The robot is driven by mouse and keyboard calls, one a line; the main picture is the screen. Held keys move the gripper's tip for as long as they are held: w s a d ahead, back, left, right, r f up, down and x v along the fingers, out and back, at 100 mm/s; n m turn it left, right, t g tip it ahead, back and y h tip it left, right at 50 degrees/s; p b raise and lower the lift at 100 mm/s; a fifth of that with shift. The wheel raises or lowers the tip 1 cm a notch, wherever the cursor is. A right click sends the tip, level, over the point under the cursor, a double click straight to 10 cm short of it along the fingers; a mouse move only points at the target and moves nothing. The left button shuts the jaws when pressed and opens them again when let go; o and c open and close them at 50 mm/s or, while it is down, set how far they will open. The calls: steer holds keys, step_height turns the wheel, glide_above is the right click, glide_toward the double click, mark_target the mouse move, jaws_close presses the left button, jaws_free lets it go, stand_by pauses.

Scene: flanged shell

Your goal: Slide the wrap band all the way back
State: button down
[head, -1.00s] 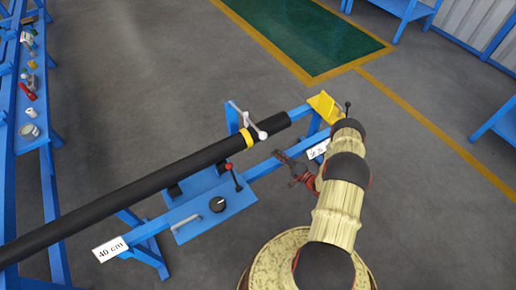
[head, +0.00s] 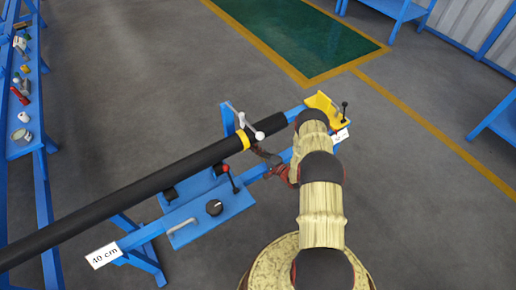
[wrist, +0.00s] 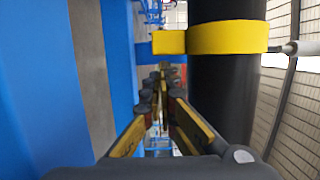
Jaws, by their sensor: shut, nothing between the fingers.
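The wrap band is a yellow ring (head: 243,141) around the long black pipe (head: 130,195), a little short of the pipe's right end. In the wrist view the band (wrist: 228,37) wraps the pipe (wrist: 222,95), and a yellow block (wrist: 168,42) sticks out on its left. My gripper (head: 262,154) is beside the pipe, just right of and below the band in the head view. In the wrist view my gripper (wrist: 162,74) is shut and empty, left of the pipe, its tips pointing towards the block. I cannot tell whether they touch it.
A white-ended lever (head: 246,122) stands by the band. A yellow bracket (head: 322,107) sits at the rail's right end. A blue bench (head: 25,140) stands left; open floor lies between.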

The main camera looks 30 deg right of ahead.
stand_by(0.3)
steer(key=shift+s+a, duration=0.1)
steer(key=shift+a, duration=2.6)
